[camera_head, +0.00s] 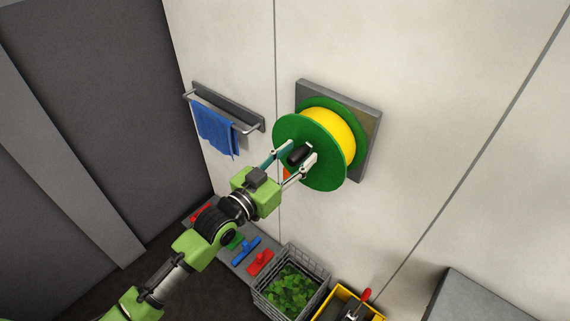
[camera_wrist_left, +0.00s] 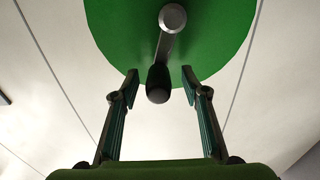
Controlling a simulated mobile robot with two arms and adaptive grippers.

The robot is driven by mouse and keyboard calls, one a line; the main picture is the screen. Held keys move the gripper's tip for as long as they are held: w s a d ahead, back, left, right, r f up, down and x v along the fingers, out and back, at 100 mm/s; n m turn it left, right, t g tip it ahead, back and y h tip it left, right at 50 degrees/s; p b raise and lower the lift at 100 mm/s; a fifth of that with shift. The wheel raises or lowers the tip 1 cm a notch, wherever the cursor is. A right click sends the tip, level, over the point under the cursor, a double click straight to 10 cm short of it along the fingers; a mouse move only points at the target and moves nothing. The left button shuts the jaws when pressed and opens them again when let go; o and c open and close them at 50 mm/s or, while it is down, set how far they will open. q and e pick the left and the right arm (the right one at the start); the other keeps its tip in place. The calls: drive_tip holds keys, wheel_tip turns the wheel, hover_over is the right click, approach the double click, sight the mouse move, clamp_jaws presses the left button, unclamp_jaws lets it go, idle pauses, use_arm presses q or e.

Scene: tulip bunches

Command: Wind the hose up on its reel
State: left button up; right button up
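The reel (camera_head: 290,130) has green flanges and is mounted on a grey wall plate. The yellow hose (camera_head: 328,127) is on its drum between the flanges; no loose length of it shows. A crank with a black handle (camera_head: 299,154) sticks out from the front flange. In the left wrist view, the crank handle (camera_wrist_left: 158,86) hangs below the metal crank arm (camera_wrist_left: 170,22). My left gripper (camera_head: 299,153) is open at the handle. In the left wrist view, its fingertips (camera_wrist_left: 160,78) stand either side of the handle, with a gap on both sides. My right gripper is not in view.
A rail with a blue cloth (camera_head: 215,130) is on the wall left of the reel. Below are a grey crate of leaves (camera_head: 262,290), a yellow box (camera_head: 376,317), and red and blue tools (camera_head: 260,262). A grey block (camera_head: 480,300) is at lower right.

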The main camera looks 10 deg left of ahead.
use_arm(q)
drive_tip(key=shift+v, duration=3.6)
drive_tip(key=shift+f, duration=0.1)
drive_tip(key=shift+f, duration=0.1)
